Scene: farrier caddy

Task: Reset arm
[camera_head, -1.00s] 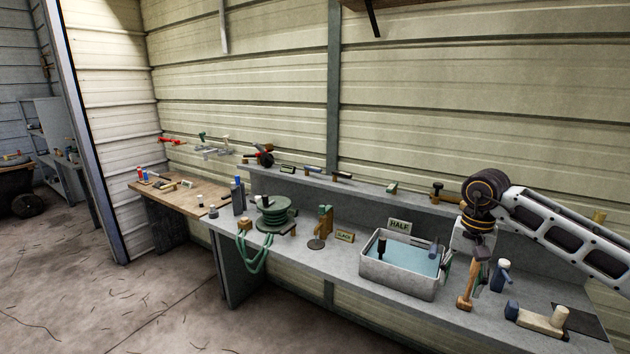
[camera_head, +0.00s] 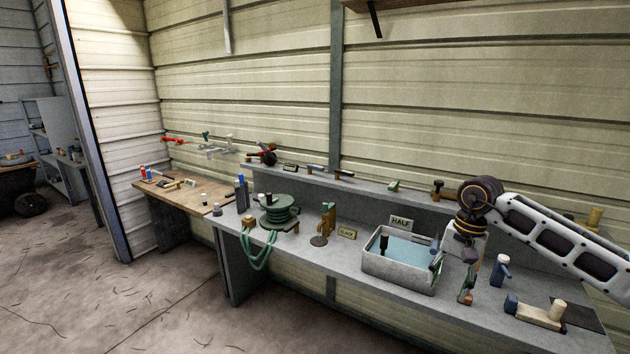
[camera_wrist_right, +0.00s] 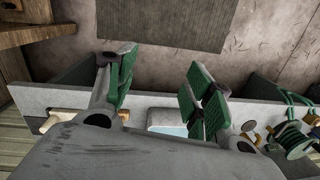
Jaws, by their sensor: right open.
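My right arm comes in from the right, and its gripper (camera_head: 452,275) hangs over the workbench just right of the grey tub. In the right wrist view my right gripper (camera_wrist_right: 160,85) is open, its green-padded fingers well apart with nothing between them. In the head view one finger partly covers a small wooden tool on the bench, so I cannot tell whether they touch. My left gripper is in neither view.
The grey tub (camera_head: 400,282) of bluish liquid stands beside a HALF sign (camera_head: 401,222). A green hose reel (camera_head: 278,213) stands left. The concrete floor (camera_head: 130,310) is open.

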